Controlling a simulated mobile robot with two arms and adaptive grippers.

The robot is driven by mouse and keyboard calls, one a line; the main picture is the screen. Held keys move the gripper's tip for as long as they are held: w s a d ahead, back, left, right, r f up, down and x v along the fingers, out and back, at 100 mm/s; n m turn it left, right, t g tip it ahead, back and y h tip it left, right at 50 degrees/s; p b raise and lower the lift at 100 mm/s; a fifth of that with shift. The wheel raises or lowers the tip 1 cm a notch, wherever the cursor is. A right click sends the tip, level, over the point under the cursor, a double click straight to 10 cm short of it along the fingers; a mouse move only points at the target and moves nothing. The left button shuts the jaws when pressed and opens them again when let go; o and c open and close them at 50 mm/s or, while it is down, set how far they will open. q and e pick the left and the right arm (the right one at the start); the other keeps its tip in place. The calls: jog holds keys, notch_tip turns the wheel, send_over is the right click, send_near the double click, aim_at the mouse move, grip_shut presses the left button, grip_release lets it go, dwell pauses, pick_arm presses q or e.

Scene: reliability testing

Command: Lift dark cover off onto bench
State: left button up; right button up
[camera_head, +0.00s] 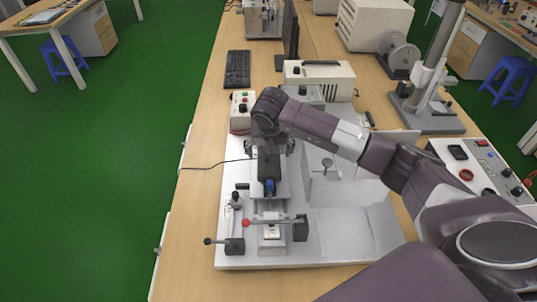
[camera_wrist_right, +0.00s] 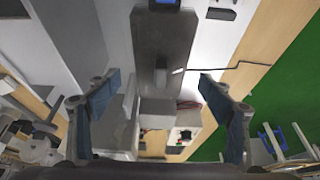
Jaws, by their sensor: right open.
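The dark cover (camera_head: 269,162) is a dark grey elongated block on the white test rig (camera_head: 335,235) on the bench. A small blue part (camera_head: 269,186) shows at its near end. In the right wrist view the dark cover (camera_wrist_right: 162,45) runs down the upper middle, with blue at the top edge. My right gripper (camera_head: 270,149) is above the far end of the cover, its fingers pointing down. In the wrist view its fingers (camera_wrist_right: 160,84) are wide apart with nothing held between them. Whether they reach the cover's sides is unclear. My left gripper is not in view.
Levers with a red knob (camera_head: 246,222) stand at the rig's near end. A control box (camera_head: 241,110) and a beige instrument (camera_head: 320,78) stand behind it. A keyboard (camera_head: 237,69) lies further back. A narrow strip of the wooden bench (camera_head: 195,200) is bare on the left.

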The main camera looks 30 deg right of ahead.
jog(key=shift+x, duration=1.2)
jog(key=shift+w, duration=0.1)
jog(key=c, duration=1.2)
jog(key=shift+r, duration=0.1)
jog(key=shift+c, duration=0.2)
